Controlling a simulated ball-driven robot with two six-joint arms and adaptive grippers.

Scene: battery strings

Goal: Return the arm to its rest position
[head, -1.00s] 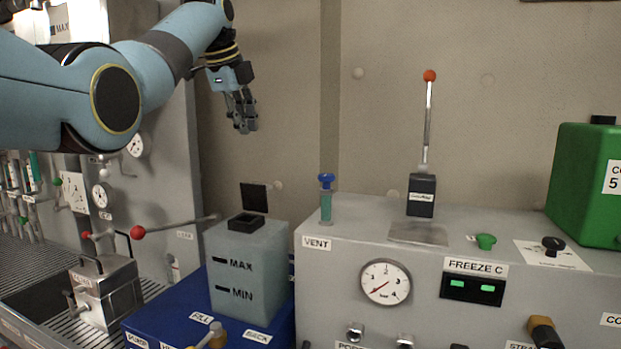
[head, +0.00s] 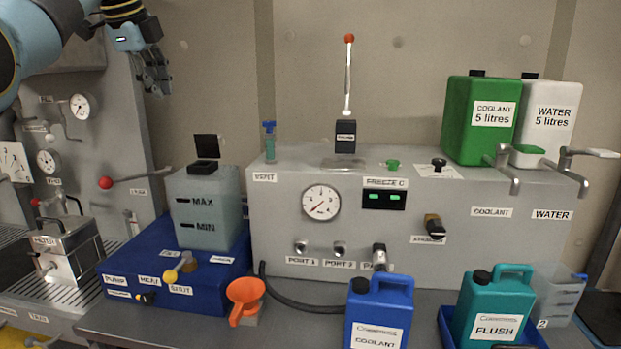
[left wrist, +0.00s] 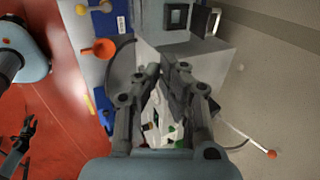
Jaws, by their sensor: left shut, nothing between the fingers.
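My left gripper (head: 155,77) hangs in the upper left of the head view, shut and empty. It is in front of the wall, above the grey-green MAX/MIN reservoir (head: 208,210) and to its left in the picture, touching nothing. My blue-grey left arm comes in from the top left corner, mostly cut off. In the left wrist view the shut fingers (left wrist: 163,72) are close together, with the bench behind them. A dark claw at the lower left of that view looks like my right gripper (left wrist: 22,142); its jaw opening is unclear.
The grey console (head: 300,240) with gauge and upright red-tipped lever (head: 348,75) fills the middle. A lever with a red ball (head: 106,183) sticks out below my left gripper.

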